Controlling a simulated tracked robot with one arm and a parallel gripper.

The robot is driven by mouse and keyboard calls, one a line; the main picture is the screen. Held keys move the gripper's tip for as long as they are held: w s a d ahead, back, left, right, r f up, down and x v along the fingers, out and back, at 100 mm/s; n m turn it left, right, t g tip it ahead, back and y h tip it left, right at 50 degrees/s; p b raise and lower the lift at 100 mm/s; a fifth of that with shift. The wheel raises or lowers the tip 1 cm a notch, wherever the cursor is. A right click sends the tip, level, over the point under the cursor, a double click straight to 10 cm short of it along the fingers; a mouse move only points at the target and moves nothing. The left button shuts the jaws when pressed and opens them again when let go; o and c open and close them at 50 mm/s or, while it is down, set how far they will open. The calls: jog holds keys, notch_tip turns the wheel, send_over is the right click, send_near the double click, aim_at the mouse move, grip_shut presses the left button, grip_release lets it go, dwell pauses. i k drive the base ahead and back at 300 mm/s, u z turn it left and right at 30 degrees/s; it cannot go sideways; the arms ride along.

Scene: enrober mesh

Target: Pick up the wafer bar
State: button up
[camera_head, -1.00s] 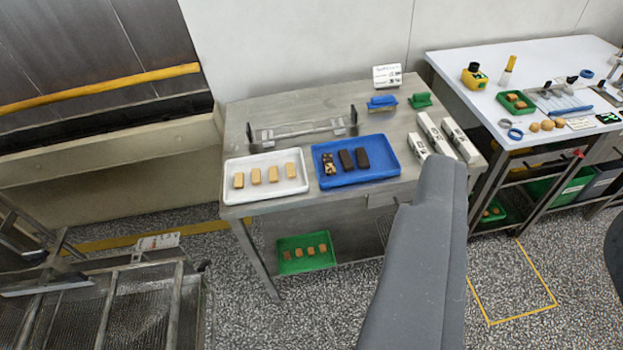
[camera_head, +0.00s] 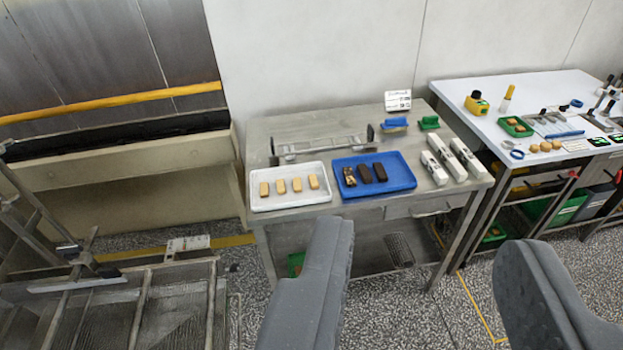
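Several plain tan wafer bars (camera_head: 297,184) lie in a row, apart from each other, in a white tray (camera_head: 290,202) on the front left of a steel table. To its right a blue tray (camera_head: 398,178) holds two dark coated bars (camera_head: 365,174) and one dark bar with pale patches (camera_head: 349,177). The grey fingers of my gripper (camera_head: 428,233) rise from the bottom of the picture, spread wide with nothing between them. They are in front of the table, apart from the bars in the view.
Long white boxes (camera_head: 459,159) lie at the right of the steel table (camera_head: 263,136). A metal frame stands at its back left. A white-topped table (camera_head: 455,98) with tools is at the right. A mesh-decked machine (camera_head: 120,310) fills the lower left.

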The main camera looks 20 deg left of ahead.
aim_at(350, 180)
jog(key=u, duration=0.15)
jog(key=i, duration=1)
jog(key=z, duration=0.05)
